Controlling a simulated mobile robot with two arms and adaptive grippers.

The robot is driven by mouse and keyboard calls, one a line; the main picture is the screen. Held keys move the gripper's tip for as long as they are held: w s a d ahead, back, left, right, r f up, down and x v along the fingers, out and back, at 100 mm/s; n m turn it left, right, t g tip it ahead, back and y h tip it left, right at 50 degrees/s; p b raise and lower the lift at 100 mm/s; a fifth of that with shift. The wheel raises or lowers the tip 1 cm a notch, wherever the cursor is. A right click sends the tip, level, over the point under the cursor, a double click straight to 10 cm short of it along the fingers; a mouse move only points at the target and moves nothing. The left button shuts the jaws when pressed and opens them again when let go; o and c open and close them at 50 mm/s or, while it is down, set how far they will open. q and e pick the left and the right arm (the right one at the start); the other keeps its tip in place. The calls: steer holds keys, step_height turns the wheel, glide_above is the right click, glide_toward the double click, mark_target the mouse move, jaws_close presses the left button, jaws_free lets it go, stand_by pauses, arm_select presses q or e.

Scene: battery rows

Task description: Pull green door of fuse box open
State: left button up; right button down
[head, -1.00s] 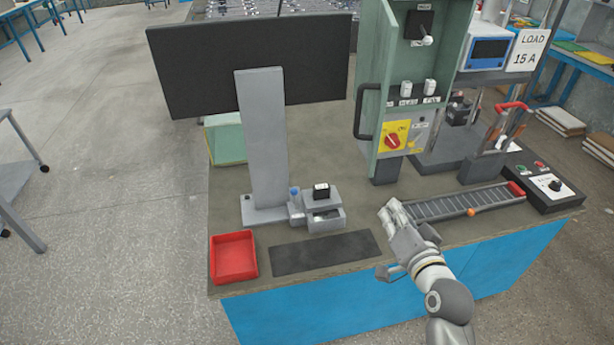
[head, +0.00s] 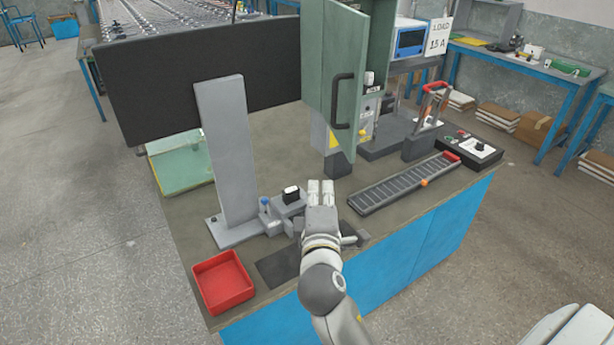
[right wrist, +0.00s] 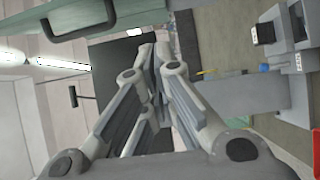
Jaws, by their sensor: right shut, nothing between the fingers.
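The green fuse box (head: 381,48) stands at the back of the workbench. Its green door (head: 347,55) stands open, with its outer face and black handle (head: 342,100) toward me, hiding part of the inside. The door shows along the top of the right wrist view (right wrist: 62,12), with the handle (right wrist: 78,30) on it. My right gripper (head: 321,183) is shut and empty, apart from the handle, lower and nearer to me over the bench. Its fingers also show in the right wrist view (right wrist: 155,60). My left gripper is not in view.
A grey post (head: 228,150) and dark monitor panel (head: 200,80) stand to the left. A red tray (head: 222,282) and dark mat (head: 275,268) lie at the front. A roller track (head: 400,184) and control box (head: 470,150) are at right.

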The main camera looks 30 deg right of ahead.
steer(key=w+d+p, duration=0.4)
steer(key=w+d, duration=0.3)
steer(key=d, duration=0.1)
steer(key=shift+d, duration=0.4)
